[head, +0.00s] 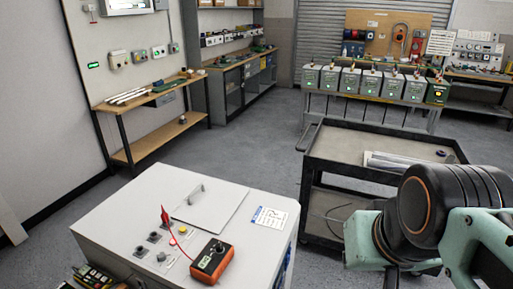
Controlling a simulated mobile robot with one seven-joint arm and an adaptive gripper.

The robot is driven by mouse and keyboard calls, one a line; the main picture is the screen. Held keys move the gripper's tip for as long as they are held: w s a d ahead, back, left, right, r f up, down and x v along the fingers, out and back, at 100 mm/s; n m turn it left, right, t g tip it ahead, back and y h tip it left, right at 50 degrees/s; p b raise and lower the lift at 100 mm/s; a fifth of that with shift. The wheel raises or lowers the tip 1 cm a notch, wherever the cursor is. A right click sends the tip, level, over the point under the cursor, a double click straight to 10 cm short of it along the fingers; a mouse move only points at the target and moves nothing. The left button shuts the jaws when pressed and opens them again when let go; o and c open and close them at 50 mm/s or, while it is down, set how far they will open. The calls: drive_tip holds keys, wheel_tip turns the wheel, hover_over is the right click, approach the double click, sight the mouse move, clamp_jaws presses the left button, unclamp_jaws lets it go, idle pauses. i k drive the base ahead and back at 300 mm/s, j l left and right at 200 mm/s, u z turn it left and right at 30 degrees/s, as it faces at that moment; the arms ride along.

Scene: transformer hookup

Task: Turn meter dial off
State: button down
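An orange and black handheld meter (204,266) lies tilted on the front part of the white cabinet top (150,200). Its small display is lit pale. A dark round dial (219,247) shows near its upper end; its pointer setting is too small to read. A red probe (165,215) stands on the cabinet's sloped panel, with a thin red lead running toward the meter. My arm fills the lower right, well to the right of the meter and apart from it. My gripper does not show in this view.
The cabinet has a hatch with a handle (196,193), several panel knobs and a paper label (269,217). A black cart (318,152) stands behind my arm. Wall benches stand at the left and several grey-green battery-like boxes at the back. The floor between is clear.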

sight(220, 248)
drive_tip(key=k+j+u, duration=0.1)
drive_tip(key=u, duration=0.75)
drive_tip(key=l+u, duration=0.45)
drive_tip(key=l, duration=0.15)
drive_tip(key=i, duration=0.35)
